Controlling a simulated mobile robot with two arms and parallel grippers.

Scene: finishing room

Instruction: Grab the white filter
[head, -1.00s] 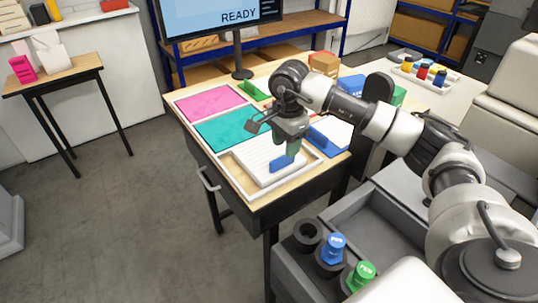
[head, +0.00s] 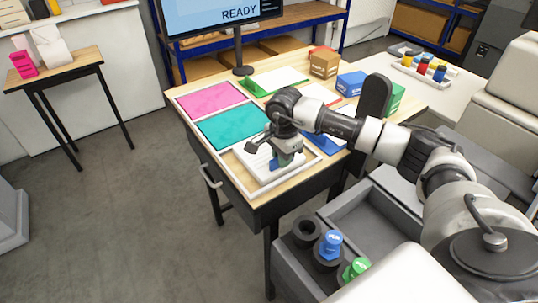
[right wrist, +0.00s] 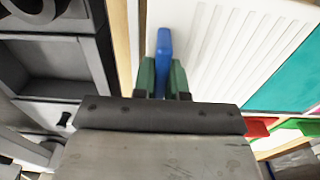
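The white filter is a flat, ribbed white panel (head: 254,160) with a blue upright tab; it lies in a pale-framed section at the table's front corner. In the right wrist view its ribbed face (right wrist: 225,45) is at the upper right and the blue tab (right wrist: 163,50) at the middle. My right gripper (head: 287,161) is low over the panel's right side. In the right wrist view its green fingers (right wrist: 163,78) stand close on both sides of the tab and look shut on it. The panel rests flat. My left gripper is not in view.
A teal sheet (head: 235,127) and a pink sheet (head: 211,97) lie in sections behind. Cardboard (head: 324,63) and blue (head: 351,83) boxes stand at the table's back right. A grey bin (head: 370,218) and dark holders with blue (head: 331,244) and green (head: 355,269) bottles are near me.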

